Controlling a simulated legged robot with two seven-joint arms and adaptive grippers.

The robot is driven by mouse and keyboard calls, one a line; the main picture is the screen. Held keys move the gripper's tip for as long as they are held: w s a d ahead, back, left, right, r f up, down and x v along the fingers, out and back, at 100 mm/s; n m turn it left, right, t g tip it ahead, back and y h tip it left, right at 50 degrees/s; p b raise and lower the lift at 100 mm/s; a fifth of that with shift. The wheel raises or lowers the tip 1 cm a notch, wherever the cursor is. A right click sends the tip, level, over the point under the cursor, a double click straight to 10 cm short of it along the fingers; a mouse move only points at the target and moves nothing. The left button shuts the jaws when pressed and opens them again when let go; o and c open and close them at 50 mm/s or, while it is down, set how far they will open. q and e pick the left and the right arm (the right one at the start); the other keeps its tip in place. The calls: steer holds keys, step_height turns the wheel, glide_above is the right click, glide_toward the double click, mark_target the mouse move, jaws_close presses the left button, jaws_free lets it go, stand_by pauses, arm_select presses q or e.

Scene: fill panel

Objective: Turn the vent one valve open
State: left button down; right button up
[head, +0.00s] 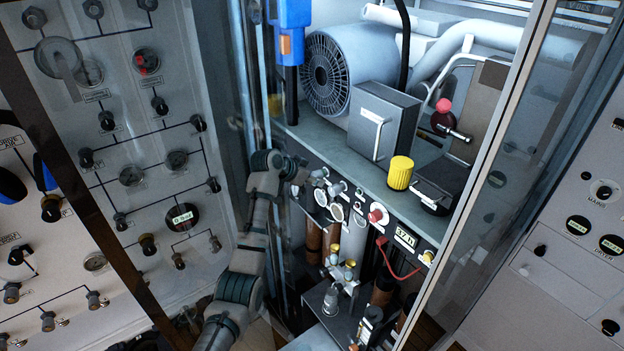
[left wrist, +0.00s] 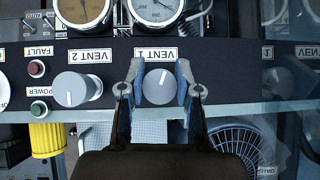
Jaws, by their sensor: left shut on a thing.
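The vent one valve is a round grey knob (left wrist: 158,90) with a white pointer line, beside an upside-down "VENT 1" label (left wrist: 156,54) on a dark panel in the left wrist view. The pointer line runs near vertical, tilted slightly right at its top. My left gripper (left wrist: 157,72) is shut on this knob, one finger on each side of it. In the head view my left arm (head: 262,215) reaches up to the panel edge, and the knob itself cannot be made out there. My right gripper is in neither view.
A similar "VENT 2" knob (left wrist: 78,90) sits close to the left in the wrist view, with red (left wrist: 37,68) and green (left wrist: 39,108) buttons beyond it. Gauges (left wrist: 82,10) line the panel. A yellow cylinder (head: 400,173) and a fan-ended motor (head: 328,75) stand on the shelf.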

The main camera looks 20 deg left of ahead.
mark_target(315, 172)
arm_select(q)
steer(key=shift+w+r, duration=0.1)
steer(key=shift+r, duration=0.25)
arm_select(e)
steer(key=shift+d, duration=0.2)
arm_select(q)
steer(key=c, duration=1)
jaws_free()
steer(key=shift+o, duration=1.1)
steer(key=shift+w+d+f, duration=0.1)
steer(key=shift+f, duration=0.05)
steer(key=shift+w+f, duration=0.1)
steer(key=shift+d+r, duration=0.1)
steer(key=shift+r, duration=0.15)
step_height(315, 172, up, 8)
steer(key=shift+w+r, duration=0.1)
steer(key=shift+r, duration=0.6)
